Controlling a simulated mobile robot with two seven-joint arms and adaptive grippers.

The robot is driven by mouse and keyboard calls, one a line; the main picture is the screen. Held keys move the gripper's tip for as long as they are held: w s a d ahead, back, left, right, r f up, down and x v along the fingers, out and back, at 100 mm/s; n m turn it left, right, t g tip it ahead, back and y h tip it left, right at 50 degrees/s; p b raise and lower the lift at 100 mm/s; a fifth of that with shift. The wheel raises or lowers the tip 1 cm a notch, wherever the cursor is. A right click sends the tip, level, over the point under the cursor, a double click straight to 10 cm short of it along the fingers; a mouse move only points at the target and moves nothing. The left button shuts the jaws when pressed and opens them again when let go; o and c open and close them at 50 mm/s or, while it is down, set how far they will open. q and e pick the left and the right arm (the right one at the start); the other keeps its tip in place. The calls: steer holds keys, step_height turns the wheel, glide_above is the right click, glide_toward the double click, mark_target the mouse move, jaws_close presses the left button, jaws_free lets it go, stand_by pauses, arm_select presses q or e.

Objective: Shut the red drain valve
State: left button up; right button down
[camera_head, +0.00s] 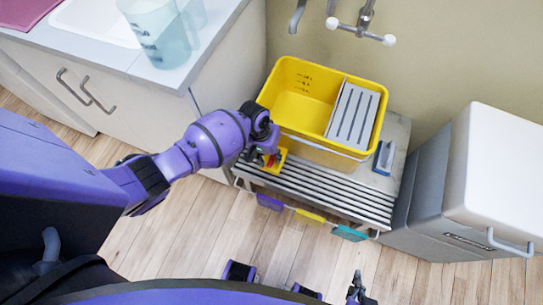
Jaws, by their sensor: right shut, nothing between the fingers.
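A small red valve part (269,158) shows at the left end of the slatted rack, on or against a yellow piece (275,165). It is mostly hidden by my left gripper (259,150), which reaches in from the left and is right over it. I cannot tell whether the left fingers touch the valve, or whether they are open or shut. The valve handle's angle is also hidden. My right gripper (358,289) shows in part at the bottom edge, shut and empty, far from the valve.
A yellow bucket (318,150) with a grey wringer (354,110) stands behind the valve. The slatted rack (330,190) has coloured tags on its front. A grey bin (450,215) with a white lid is at right. A counter (110,50) with a jug (162,35) is at left.

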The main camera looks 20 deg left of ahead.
arm_select(q)
steer(key=shift+f, duration=0.25)
arm_select(e)
steer(key=shift+s, duration=0.1)
arm_select(q)
jaws_close()
arm_select(e)
steer(key=shift+s+f, duration=0.1)
steer(key=shift+s, duration=0.2)
